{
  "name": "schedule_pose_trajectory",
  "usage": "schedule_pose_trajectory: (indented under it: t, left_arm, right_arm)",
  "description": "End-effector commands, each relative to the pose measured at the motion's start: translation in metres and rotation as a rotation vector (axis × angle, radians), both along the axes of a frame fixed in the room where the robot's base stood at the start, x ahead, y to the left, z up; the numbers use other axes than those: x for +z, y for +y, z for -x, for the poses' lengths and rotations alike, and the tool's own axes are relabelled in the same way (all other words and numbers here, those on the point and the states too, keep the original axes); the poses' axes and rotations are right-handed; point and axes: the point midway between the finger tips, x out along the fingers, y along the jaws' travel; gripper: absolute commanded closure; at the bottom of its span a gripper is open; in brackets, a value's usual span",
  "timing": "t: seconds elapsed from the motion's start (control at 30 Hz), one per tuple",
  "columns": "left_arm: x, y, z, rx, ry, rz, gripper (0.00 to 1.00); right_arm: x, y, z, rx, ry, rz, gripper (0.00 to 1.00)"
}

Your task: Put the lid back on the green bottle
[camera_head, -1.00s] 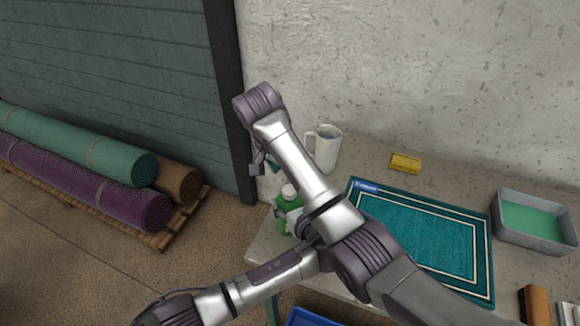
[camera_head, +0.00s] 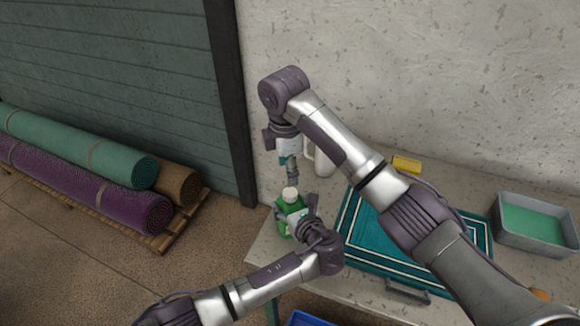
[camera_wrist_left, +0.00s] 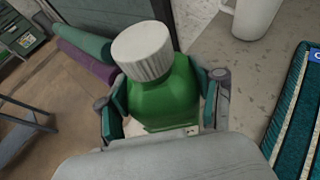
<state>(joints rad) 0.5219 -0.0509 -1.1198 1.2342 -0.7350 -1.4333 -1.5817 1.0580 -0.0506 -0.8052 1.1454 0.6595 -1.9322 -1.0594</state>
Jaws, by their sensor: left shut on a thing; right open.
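The green bottle (camera_head: 284,224) stands upright at the left end of the table, and it fills the middle of the left wrist view (camera_wrist_left: 165,100). The white ribbed lid (camera_head: 290,195) sits on top of its neck, also clear in the left wrist view (camera_wrist_left: 143,50). Whether it is screwed tight I cannot tell. My left gripper (camera_head: 298,219) is shut around the bottle's body, one finger on each side. My right gripper (camera_head: 292,180) is open, pointing down just above the lid, with no object visible in it.
A white mug (camera_head: 320,163) stands behind, partly hidden by my right arm. A teal rug (camera_head: 352,240), a yellow block (camera_head: 406,164) and a grey tray with green contents (camera_head: 503,233) lie to the right. Rolled rugs (camera_head: 90,160) rest on a pallet at left.

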Motion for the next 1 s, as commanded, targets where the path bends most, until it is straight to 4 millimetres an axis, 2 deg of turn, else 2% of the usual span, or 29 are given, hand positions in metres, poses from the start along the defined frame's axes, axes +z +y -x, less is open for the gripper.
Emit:
schedule_pose_trajectory:
  t: [0.13,0.33,0.77,0.87,1.0]
  left_arm:
    - [0.000,0.000,0.000,-0.001,-0.001,0.000,1.00]
    - [0.000,0.000,0.000,-0.001,-0.001,0.000,1.00]
    - [0.000,0.000,0.000,-0.001,-0.001,0.000,1.00]
    - [0.000,0.000,0.000,-0.001,-0.001,0.000,1.00]
    - [0.000,0.000,0.000,-0.001,-0.001,0.001,1.00]
  right_arm:
    - [0.003,-0.003,0.002,0.276,0.029,-0.005,0.42]
    - [0.004,-0.005,0.004,0.474,0.049,-0.015,0.42]
    - [0.003,-0.005,0.005,0.505,0.052,-0.018,0.42]
    - [-0.005,-0.005,0.005,0.504,0.053,-0.018,0.42]
    - [-0.024,-0.005,0.005,0.502,0.055,-0.016,0.42]
